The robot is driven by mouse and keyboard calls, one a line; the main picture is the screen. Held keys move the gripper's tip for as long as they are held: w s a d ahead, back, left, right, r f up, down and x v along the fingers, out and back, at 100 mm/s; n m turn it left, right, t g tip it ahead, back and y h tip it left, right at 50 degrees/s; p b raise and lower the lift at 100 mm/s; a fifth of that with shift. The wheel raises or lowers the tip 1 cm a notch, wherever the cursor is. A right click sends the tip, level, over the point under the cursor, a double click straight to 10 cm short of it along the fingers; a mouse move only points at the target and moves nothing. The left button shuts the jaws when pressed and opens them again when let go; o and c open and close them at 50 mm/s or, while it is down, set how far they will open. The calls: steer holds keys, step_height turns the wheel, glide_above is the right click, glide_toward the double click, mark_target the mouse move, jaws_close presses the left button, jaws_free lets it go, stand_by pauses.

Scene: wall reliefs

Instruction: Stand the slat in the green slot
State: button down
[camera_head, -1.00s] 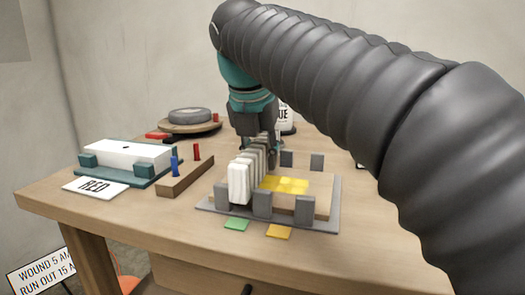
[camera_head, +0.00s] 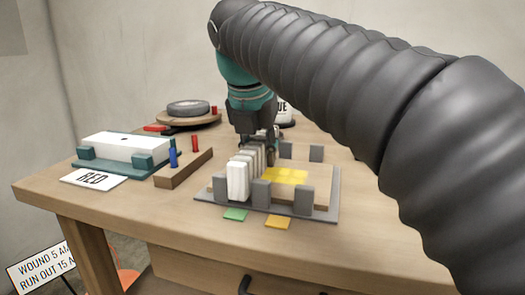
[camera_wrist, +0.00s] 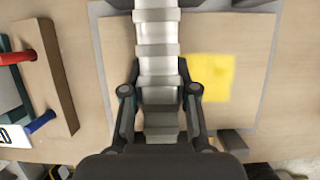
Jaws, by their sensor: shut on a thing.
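The slat (camera_head: 238,182) is a long pale ribbed piece, in line with the green tab (camera_head: 235,214) and between two grey posts (camera_head: 221,187) at the front of the grey fixture. My gripper (camera_head: 257,150) is over its far part. In the wrist view my gripper's fingers (camera_wrist: 158,75) are shut on the slat (camera_wrist: 158,50), one on each side. The slat appears upright on its long edge. The fingers and the slat hide the slot floor, so I cannot tell whether its underside touches down.
A yellow square (camera_head: 287,176) lies on the fixture's board to the right, with a yellow tab (camera_head: 278,222) in front. To the left are a peg block (camera_head: 184,168) with red and blue pegs, a white block (camera_head: 124,147) in a teal holder and a RED card (camera_head: 93,178).

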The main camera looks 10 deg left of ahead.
steer(key=shift+f, duration=0.15)
steer(key=c, duration=0.8)
jaws_free()
